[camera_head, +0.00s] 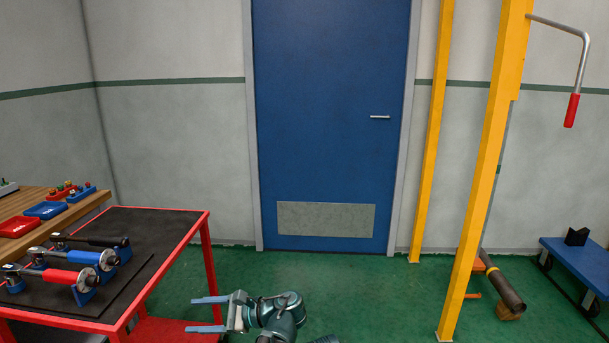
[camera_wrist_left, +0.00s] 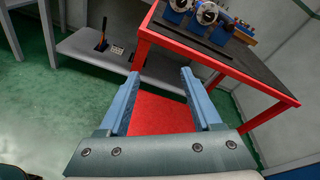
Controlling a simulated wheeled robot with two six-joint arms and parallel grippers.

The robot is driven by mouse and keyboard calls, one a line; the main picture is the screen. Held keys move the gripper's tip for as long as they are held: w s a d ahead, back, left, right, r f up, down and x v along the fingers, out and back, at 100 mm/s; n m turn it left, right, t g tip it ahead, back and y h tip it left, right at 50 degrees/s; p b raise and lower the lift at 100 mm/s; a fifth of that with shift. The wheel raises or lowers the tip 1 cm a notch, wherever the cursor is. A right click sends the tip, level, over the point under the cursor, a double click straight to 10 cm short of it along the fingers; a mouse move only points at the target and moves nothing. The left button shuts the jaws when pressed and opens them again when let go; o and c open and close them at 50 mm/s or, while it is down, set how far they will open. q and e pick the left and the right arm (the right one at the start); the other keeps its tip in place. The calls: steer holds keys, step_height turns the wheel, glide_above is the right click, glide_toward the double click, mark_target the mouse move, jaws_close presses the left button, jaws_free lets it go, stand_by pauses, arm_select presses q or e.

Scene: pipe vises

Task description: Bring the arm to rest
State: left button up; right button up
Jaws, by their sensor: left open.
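My left gripper (camera_head: 208,314) is low at the bottom of the head view, pointing left toward the red cart (camera_head: 206,262). Its two blue-grey fingers are apart with nothing between them. In the left wrist view the open fingers (camera_wrist_left: 157,100) show the red lower shelf (camera_wrist_left: 160,115) of the cart behind the gap. The gripper appears apart from the cart. My right gripper is not in view.
On the cart's dark top lie tools with red (camera_head: 54,275), blue (camera_head: 75,256) and black (camera_head: 100,240) bodies. A wooden bench (camera_head: 35,200) holds trays at left. A yellow frame (camera_head: 485,170) stands right. Green floor (camera_head: 360,290) is clear before the blue door (camera_head: 330,120).

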arm_select(q)
steer(key=s+a+f+n+g+h, duration=0.1)
steer(key=s+f+n+h, duration=0.4)
steer(key=f, duration=0.6)
steer(key=s+d+f+n+h, duration=0.3)
steer(key=d+f+n+h, duration=0.45)
steer(key=h, duration=0.25)
steer(key=s+d+r+m+p, duration=0.1)
steer(key=s+d+r+p, duration=0.2)
steer(key=d+r+p, duration=0.3)
steer(key=s+d+r+m+p, duration=0.2)
steer(key=d+r+p, duration=0.4)
steer(key=r+p, duration=1.1)
steer(key=shift+s+r+g+y, duration=0.3)
steer(key=shift+s+r, duration=0.2)
steer(key=shift+r, duration=0.25)
